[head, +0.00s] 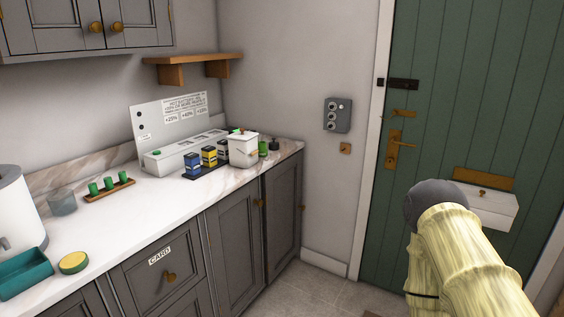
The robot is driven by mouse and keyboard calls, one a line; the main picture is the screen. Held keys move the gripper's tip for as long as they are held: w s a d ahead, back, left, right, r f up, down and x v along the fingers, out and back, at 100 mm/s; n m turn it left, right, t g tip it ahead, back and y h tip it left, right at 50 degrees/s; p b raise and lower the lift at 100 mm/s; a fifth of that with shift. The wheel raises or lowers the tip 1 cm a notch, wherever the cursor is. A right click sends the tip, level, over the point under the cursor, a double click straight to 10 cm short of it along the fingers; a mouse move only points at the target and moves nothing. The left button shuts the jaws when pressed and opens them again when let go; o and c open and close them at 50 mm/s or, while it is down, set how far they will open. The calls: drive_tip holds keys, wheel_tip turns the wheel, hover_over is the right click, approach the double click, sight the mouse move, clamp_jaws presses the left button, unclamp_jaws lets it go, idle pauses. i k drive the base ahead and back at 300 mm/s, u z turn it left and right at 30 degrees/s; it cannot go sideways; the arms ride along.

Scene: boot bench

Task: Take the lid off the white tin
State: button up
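The white tin (243,152) stands upright on the worktop near its far right corner, by the wall. A white lid (243,135) sits on top of it, with a small green part showing at its upper left. My arm reaches in from the lower right, in front of the door, well to the right of the tin. My gripper is not visible, and nothing of mine touches the tin or its lid.
Blue, yellow and black small boxes (208,157) stand left of the tin, before a long white box (185,152) and a sign panel (172,117). A green bottle (263,148) and dark bottle (274,144) stand right of it. The front worktop (130,220) is mostly clear.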

sight(241, 135)
drive_tip(key=u, duration=0.45)
drive_tip(key=i, duration=1.9)
drive_tip(key=u, duration=0.4)
